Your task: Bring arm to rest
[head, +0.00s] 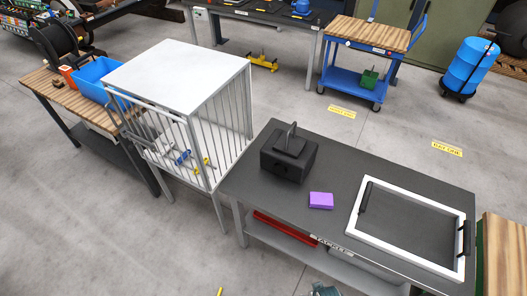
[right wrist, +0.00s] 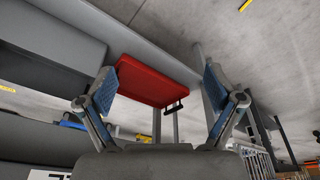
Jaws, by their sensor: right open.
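My right gripper (right wrist: 160,78) is open in the right wrist view, with its two blue-padded fingers spread wide and nothing between them. A red box (right wrist: 155,82) with a dark handle shows beyond the fingers; I cannot tell how far off it is. A small grey-blue piece at the bottom edge of the head view looks like part of my right gripper (head: 325,290), low in front of the dark table (head: 340,165). Most of the right arm is out of the head view. My left gripper is in neither view.
The dark table bears a black box (head: 288,160), a purple block (head: 321,200) and a white frame (head: 360,228) with black handles. A red item (head: 285,228) lies on its lower shelf. A barred white cage (head: 180,65) stands left.

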